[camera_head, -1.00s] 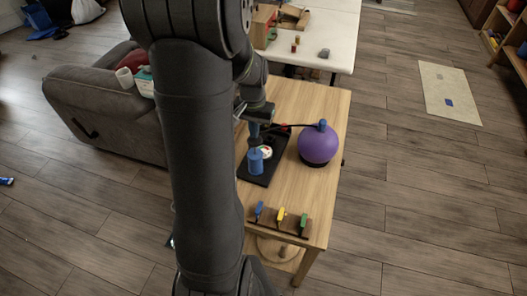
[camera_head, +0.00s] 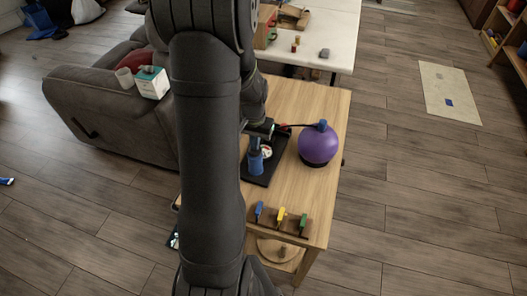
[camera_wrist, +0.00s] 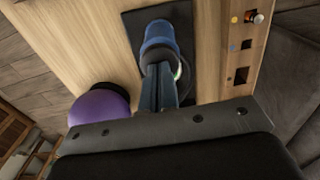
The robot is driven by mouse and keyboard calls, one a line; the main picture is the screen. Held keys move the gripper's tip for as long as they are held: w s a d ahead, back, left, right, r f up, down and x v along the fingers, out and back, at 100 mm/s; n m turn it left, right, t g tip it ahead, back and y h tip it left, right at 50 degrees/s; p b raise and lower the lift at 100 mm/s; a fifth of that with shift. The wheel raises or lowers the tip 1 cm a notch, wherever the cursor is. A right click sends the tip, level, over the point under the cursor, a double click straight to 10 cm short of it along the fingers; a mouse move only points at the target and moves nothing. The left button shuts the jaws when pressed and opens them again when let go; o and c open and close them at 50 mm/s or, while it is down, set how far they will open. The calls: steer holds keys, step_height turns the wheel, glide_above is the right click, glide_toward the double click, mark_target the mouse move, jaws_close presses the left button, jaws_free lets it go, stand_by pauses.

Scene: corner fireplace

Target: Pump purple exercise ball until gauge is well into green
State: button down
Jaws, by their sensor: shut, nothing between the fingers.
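The purple exercise ball (camera_head: 318,146) rests on a dark ring on the wooden table, with a blue cap on top and a dark hose leading left. The blue pump (camera_head: 255,162) stands upright on a black mat (camera_head: 258,180). The pale gauge (camera_head: 267,151) is beside it, partly hidden; I cannot read its needle. My gripper (camera_head: 255,143) is shut and empty, pointing down at the pump's top. In the wrist view the fingertips (camera_wrist: 159,70) overlap the dark top of the pump (camera_wrist: 160,38); contact is unclear. The ball (camera_wrist: 98,106) shows at lower left there.
Blue (camera_head: 259,210), yellow (camera_head: 281,214) and green (camera_head: 303,222) pieces stand on a rack at the table's front. A grey armchair (camera_head: 110,110) holds a tissue box (camera_head: 152,83). A white table (camera_head: 335,45) stands behind. Bare tabletop lies around the ball.

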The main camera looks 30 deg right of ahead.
steer(key=shift+r, duration=3.3)
step_height(320, 180, up, 5)
